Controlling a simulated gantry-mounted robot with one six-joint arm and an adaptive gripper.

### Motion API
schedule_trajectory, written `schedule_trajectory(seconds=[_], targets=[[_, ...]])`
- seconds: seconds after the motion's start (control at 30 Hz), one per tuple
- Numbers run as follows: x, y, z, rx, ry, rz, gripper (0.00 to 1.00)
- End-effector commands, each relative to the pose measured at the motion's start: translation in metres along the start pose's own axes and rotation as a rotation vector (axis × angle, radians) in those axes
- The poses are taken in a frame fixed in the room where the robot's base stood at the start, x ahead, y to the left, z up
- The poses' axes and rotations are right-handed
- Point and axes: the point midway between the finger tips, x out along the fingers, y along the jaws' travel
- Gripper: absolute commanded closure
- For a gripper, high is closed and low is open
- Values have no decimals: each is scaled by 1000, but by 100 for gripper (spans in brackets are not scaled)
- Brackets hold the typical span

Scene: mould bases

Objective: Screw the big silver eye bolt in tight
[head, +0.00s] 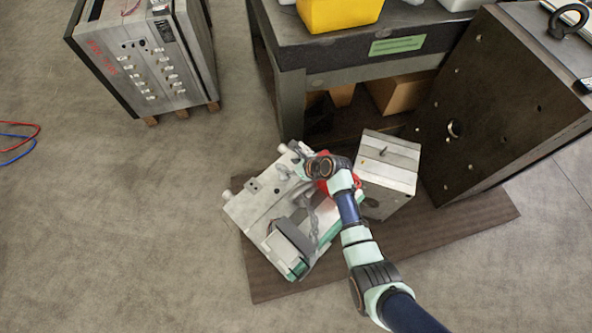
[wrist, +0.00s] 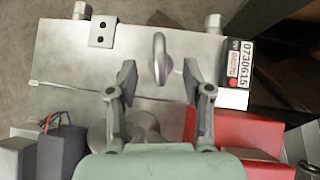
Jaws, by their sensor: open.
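The silver eye bolt (wrist: 158,58) stands on the metal mould base (wrist: 70,60), its ring seen nearly edge-on. My gripper (wrist: 159,74) is open, with one finger to the left of the ring and one to the right, both apart from it. The ring shows between and slightly beyond the fingertips. How far its shank is seated cannot be seen. In the head view the mould base (head: 245,208) lies on a brown mat, and my gripper (head: 298,172) is over its upper right part.
A smaller steel block (head: 390,160) stands close right of my arm. A workbench (head: 345,55) and a large dark mould (head: 500,100) stand behind.

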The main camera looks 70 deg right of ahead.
Motion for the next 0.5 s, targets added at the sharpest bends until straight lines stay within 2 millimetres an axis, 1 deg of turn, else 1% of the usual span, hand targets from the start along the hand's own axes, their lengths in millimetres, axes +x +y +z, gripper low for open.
schedule_trajectory(seconds=[0.03, 0.23, 0.4, 0.5], targets=[[12, 0, -5, -2, -1, 0, 50], [34, 1, -2, -1, 0, 1, 50], [46, 1, -1, -1, 0, 1, 50], [48, 1, 0, -1, 0, 1, 50]])
